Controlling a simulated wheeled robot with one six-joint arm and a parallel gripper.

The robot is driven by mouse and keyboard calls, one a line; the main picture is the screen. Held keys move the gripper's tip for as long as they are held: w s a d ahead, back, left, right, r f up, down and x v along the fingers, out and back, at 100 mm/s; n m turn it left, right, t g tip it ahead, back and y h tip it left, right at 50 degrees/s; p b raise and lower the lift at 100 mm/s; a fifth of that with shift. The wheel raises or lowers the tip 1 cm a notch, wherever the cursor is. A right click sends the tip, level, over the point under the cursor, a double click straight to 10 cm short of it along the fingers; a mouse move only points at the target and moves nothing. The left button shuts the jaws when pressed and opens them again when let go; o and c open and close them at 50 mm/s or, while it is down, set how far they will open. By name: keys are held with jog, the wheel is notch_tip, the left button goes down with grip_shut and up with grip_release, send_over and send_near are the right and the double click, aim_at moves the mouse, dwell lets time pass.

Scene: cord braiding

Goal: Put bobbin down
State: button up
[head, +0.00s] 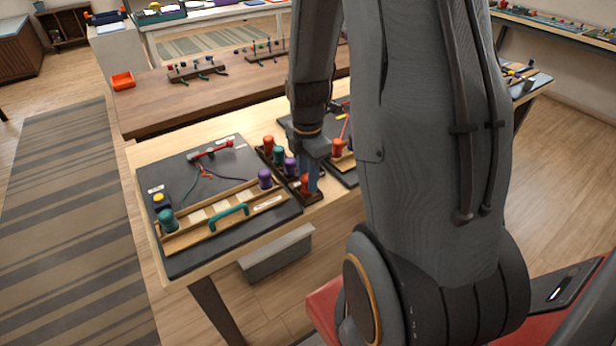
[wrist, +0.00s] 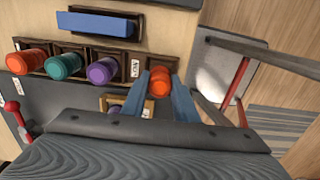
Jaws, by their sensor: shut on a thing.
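My gripper (head: 309,184) is shut on an orange bobbin (wrist: 159,83), with one blue finger on each side of it in the wrist view (wrist: 162,98). The bobbin is at the end slot of a dark wooden rack (wrist: 127,69). I cannot tell whether its base rests in the slot or is just above it. Another orange bobbin (wrist: 27,62), a teal bobbin (wrist: 63,66) and a purple bobbin (wrist: 102,70) stand upright in the same rack. In the head view the held bobbin (head: 304,183) is partly hidden by my fingers.
Left of the rack, a dark mat (head: 180,264) holds a wooden braiding board with a teal bobbin (head: 168,220), a purple bobbin (head: 265,178) and a teal handle (head: 229,217). A second station with an orange bobbin (head: 337,148) is to the right. A blue block (wrist: 98,23) lies beside the rack.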

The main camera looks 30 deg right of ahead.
jog(key=shift+f, duration=0.3)
jog(key=shift+f, duration=0.15)
jog(key=o, duration=1.1)
jog(key=shift+c, duration=0.2)
notch_tip(320, 180, up, 12)
jog(key=b, duration=0.2)
jog(key=s+a+f+m, duration=0.1)
jog(key=s+a+m, duration=0.2)
jog(key=a+m, duration=0.3)
jog(key=s+a+f+m+t, duration=0.1)
jog(key=s+a+m, duration=0.3)
jog(key=m, duration=0.8)
jog(key=shift+s+a+f, duration=0.3)
jog(key=shift+a+f, duration=0.1)
jog(key=shift+a, duration=1)
